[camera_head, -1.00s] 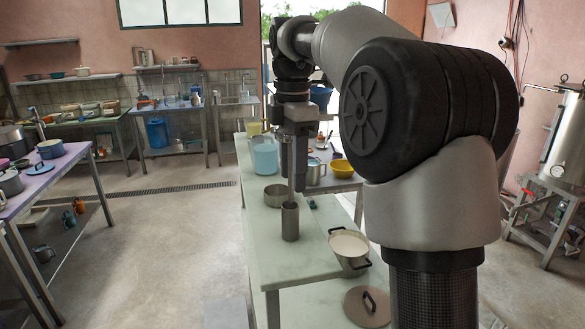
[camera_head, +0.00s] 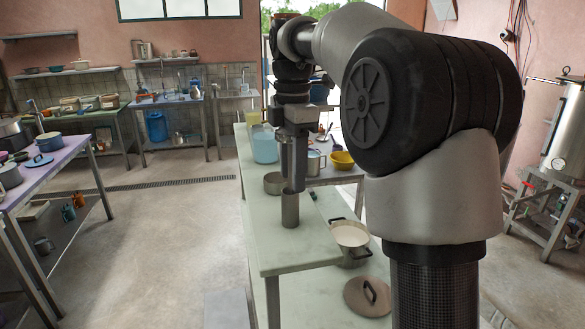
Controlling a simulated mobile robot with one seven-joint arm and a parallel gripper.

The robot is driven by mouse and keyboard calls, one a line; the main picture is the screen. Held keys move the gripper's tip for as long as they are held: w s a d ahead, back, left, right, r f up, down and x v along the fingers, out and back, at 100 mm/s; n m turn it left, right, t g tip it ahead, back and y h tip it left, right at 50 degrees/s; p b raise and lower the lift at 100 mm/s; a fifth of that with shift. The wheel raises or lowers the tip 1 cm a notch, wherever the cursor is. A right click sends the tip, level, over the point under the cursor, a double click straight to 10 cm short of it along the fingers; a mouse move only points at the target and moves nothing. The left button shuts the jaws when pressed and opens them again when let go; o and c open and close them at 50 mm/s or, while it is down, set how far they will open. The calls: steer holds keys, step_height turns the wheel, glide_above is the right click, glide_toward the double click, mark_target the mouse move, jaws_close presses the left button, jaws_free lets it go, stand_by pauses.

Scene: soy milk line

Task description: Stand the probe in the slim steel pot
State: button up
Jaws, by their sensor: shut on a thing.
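The slim steel pot (camera_head: 290,210) stands upright on the pale worktop, near its front left part. My gripper (camera_head: 293,184) points straight down right above the pot, its fingertips at about the height of the rim. It is shut on the probe. The probe is almost wholly hidden by the fingers and the pot wall, so its lower end cannot be seen. It appears to reach down into the pot's mouth. I cannot tell whether it touches the bottom.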

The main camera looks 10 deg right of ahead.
steer(key=shift+f+b, duration=1.35)
steer(key=shift+f, duration=1)
steer(key=o, duration=1.1)
steer(key=shift+o, duration=0.2)
steer(key=shift+r, duration=0.1)
step_height(320, 180, up, 17)
steer(key=p, duration=0.5)
steer(key=shift+r, duration=0.15)
